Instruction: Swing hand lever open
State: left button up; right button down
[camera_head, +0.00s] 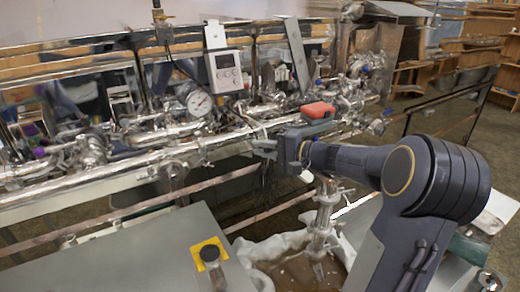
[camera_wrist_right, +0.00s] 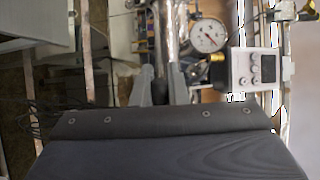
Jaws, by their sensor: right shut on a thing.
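My right gripper (camera_head: 266,147) reaches in from the right to the shiny pipework. In the right wrist view its two grey fingers (camera_wrist_right: 163,92) are closed around a narrow dark piece, which looks like the hand lever (camera_wrist_right: 161,86), in front of a vertical-looking steel pipe (camera_wrist_right: 166,35). In the head view the lever is too small and too hidden by the gripper to make out. Its exact angle cannot be told. My left gripper is not in view.
A round dial gauge (camera_head: 199,103) and a white control box (camera_head: 224,71) stand just above the pipes, left of the gripper. A grey cabinet top (camera_head: 130,255) with a black knob (camera_head: 210,254) on a yellow plate lies at the front left. Wooden shelves (camera_head: 470,45) stand at back right.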

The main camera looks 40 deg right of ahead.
jog(key=shift+s+n+g+y, duration=0.4)
jog(key=shift+s+n+y, duration=0.2)
jog(key=shift+y, duration=0.1)
jog(key=c, duration=1.4)
grip_release()
jog(key=shift+c, duration=0.2)
